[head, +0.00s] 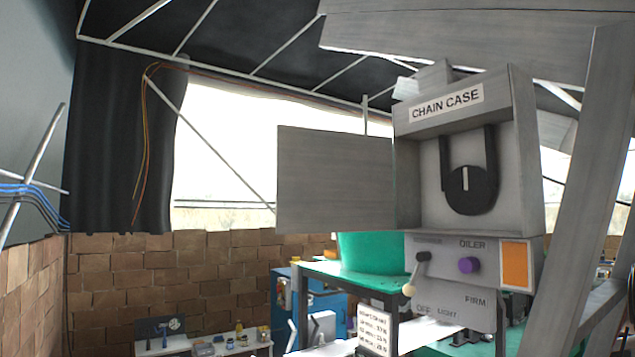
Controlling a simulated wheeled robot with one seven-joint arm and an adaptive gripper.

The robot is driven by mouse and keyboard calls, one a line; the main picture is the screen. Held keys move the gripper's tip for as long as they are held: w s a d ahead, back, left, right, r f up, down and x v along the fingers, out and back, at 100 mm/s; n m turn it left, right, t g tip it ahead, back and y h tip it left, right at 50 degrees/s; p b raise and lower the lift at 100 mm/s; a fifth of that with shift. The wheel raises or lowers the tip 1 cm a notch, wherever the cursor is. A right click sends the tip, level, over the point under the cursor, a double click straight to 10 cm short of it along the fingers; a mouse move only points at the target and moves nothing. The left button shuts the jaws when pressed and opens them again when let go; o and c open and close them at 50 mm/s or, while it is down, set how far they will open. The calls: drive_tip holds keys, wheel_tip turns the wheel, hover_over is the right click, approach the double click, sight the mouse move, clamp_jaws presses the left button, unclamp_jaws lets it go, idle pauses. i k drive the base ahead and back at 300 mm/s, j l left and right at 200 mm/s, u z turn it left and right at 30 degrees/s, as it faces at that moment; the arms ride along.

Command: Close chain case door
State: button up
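The chain case (408,116) is a grey metal box at the right of the head view, labelled "CHAIN CASE". Its front is open and shows a black round wheel with a dark chain or belt looped over it. The chain case door (335,180) is a flat grey panel. It stands swung wide open to the left, joined at the left side of the box. My gripper does not show in this view.
Below the case is a grey control panel (450,290) with a lever, a purple knob and an orange rectangle. A grey slanted beam (590,190) stands close at the right. A green drum (375,257) and blue cabinet stand behind. The space before the door looks clear.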

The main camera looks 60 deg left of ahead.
sight(327, 181)
drive_tip(key=j, duration=2.1)
drive_tip(key=k+j, duration=0.15)
drive_tip(key=j, duration=2)
